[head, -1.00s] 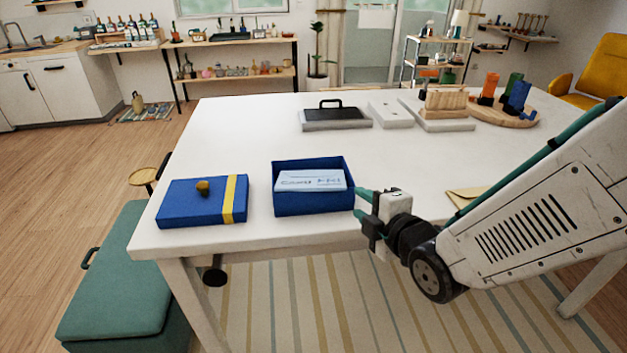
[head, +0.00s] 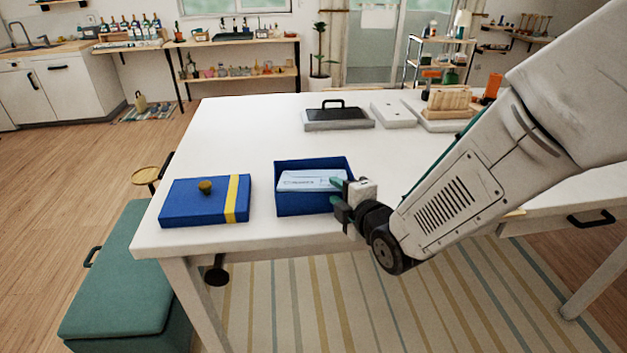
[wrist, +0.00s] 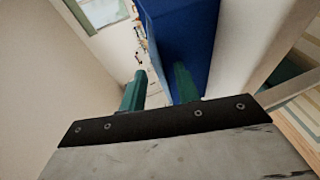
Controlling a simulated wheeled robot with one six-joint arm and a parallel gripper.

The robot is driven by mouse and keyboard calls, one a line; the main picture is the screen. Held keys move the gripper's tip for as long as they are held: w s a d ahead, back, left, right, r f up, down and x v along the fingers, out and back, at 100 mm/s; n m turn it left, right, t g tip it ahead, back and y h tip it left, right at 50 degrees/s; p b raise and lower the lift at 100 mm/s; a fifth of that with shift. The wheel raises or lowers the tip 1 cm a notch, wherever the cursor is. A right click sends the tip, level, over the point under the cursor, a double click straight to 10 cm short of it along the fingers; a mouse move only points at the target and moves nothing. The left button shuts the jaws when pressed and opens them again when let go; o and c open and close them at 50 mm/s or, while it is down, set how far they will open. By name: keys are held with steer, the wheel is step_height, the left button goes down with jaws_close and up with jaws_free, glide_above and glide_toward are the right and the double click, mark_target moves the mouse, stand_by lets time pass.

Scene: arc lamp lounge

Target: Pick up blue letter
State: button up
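A pale blue letter (head: 308,180) with dark printing on it lies in the open dark blue box (head: 300,204), near the front edge of the white table. My gripper (head: 337,192) is at the right end of the box, its teal fingers reaching left over that end. In the wrist view the two fingers (wrist: 159,88) are apart, and the blue box (wrist: 195,35) fills the upper middle, close to the right finger. I see nothing held between the fingers. The letter cannot be made out in the wrist view, and the gripper covers part of the box's right side.
A blue lid (head: 190,212) with a yellow stripe and a knob lies left of the box. A dark-topped tray with a handle (head: 338,117), a white slab (head: 392,114) and a wooden rack (head: 452,100) stand farther back. The table's middle (head: 250,130) is clear.

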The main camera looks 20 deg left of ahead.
jaws_close()
steer(key=shift+r, duration=0.1)
